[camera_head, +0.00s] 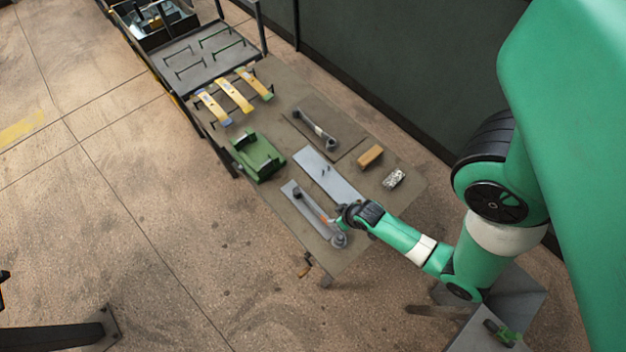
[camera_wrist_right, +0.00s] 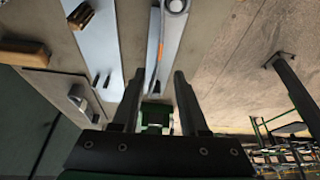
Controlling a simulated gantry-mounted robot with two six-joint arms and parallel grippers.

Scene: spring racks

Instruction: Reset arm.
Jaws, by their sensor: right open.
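My right gripper (camera_head: 343,213) is above the near right part of the table (camera_head: 345,262), by the end of a grey bar with round ends (camera_head: 312,204). The bar lies on a light plate. In the right wrist view my right gripper (camera_wrist_right: 160,75) has its two fingers apart, with nothing held between them. The bar with its orange mark (camera_wrist_right: 161,45) shows beyond the fingertips, apart from them as far as I can tell. My left gripper cannot be made out.
A green fixture (camera_head: 258,157), a second grey bar (camera_head: 315,128) on a dark mat, a pale plate (camera_head: 330,176), a brown block (camera_head: 370,156) and a speckled block (camera_head: 393,178) are on the table. Several yellow strips (camera_head: 234,95) lie at the far end. A dark rack (camera_head: 205,58) stands beyond.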

